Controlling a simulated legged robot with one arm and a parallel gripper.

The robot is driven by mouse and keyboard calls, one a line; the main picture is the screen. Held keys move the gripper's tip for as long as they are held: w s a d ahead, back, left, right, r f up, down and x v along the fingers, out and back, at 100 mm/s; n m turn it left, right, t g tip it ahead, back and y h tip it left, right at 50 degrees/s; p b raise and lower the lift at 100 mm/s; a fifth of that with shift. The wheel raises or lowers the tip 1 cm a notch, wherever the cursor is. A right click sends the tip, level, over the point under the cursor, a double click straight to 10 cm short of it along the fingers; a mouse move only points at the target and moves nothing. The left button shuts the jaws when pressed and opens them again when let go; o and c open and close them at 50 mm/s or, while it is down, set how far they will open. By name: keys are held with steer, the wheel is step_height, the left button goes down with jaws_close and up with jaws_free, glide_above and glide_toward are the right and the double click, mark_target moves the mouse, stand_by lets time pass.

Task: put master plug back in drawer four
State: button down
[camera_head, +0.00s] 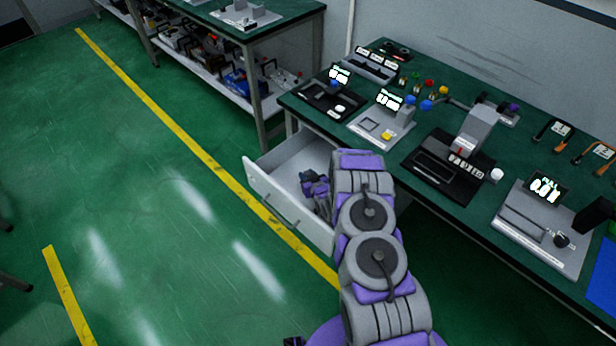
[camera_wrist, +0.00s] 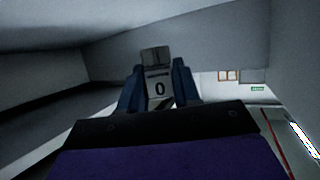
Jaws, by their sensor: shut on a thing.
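A white drawer (camera_head: 262,184) stands pulled out below the green workbench; I see no number on it. My gripper (camera_head: 312,180) is in or just above the open drawer, near its right part. In the wrist view, my gripper (camera_wrist: 158,80) is shut on a small grey plug (camera_wrist: 158,88) with a pale label reading "0". The plug sits between the two dark blue fingers, and pale drawer walls surround it. The plug is too small to make out in the head view. Whether it touches the drawer floor I cannot tell.
The workbench (camera_head: 375,50) carries several devices with lit displays, coloured knobs and a grey block (camera_head: 478,128) on a black panel. My arm passes in front of the bench edge. A second bench with a loaded shelf (camera_head: 215,75) stands behind.

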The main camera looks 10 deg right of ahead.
steer(key=shift+a, duration=0.2)
steer(key=shift+a+f, duration=0.1)
steer(key=shift+f, duration=0.2)
steer(key=shift+d+f, duration=0.25)
steer(key=shift+d, duration=0.15)
steer(key=c, duration=1.2)
jaws_free()
steer(key=o, duration=0.4)
steer(key=shift+a, duration=0.3)
steer(key=shift+d, duration=0.1)
